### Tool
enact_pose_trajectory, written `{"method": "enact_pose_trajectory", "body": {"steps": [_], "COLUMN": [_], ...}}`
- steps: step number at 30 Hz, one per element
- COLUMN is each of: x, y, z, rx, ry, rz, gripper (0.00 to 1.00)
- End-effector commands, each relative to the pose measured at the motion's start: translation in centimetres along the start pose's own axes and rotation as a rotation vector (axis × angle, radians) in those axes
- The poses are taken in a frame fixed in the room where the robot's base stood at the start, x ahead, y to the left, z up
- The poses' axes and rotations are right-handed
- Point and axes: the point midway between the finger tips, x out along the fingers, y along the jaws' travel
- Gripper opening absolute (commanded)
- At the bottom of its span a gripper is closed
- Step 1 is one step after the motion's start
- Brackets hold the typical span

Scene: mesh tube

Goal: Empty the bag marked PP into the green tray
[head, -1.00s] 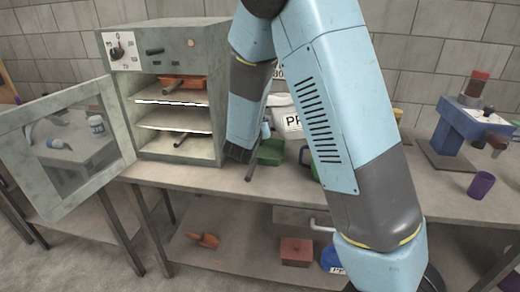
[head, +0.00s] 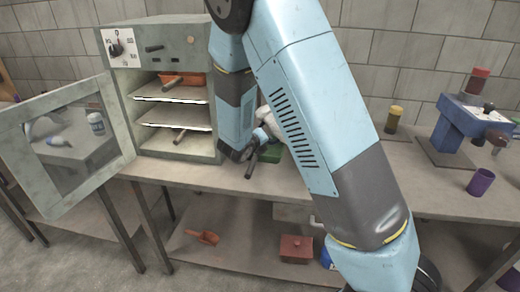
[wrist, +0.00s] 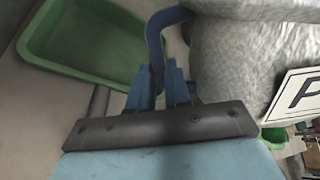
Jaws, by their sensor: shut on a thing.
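My gripper (wrist: 170,88) is shut on the blue handle (wrist: 157,35) of a pale grey bag (wrist: 235,55). The bag hangs beside the fingers at the right of the wrist view. Its white label (wrist: 302,93) shows only one letter P before the picture edge. In the head view, a small part of the bag (head: 270,119) shows behind my arm, which hides the rest. The green tray (wrist: 85,45) is at upper left in the wrist view, and its visible inside looks empty. In the head view, the tray (head: 269,154) is mostly hidden by my arm.
An oven (head: 168,38) with its door (head: 70,150) open stands left on the bench. A yellow-topped jar (head: 394,120), a blue machine (head: 458,130) and a purple cup (head: 480,182) stand right. A red scoop (head: 205,237) and red box (head: 295,249) lie on the lower shelf.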

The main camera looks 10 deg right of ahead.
Motion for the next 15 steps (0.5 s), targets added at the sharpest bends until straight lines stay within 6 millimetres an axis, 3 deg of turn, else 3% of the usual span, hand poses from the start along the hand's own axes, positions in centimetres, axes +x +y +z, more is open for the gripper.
{"method": "enact_pose_trajectory", "body": {"steps": [15], "x": [0.02], "y": [0.08], "z": [-0.74], "rx": [-0.086], "ry": [0.048], "rz": [-0.005], "gripper": [0.0]}}
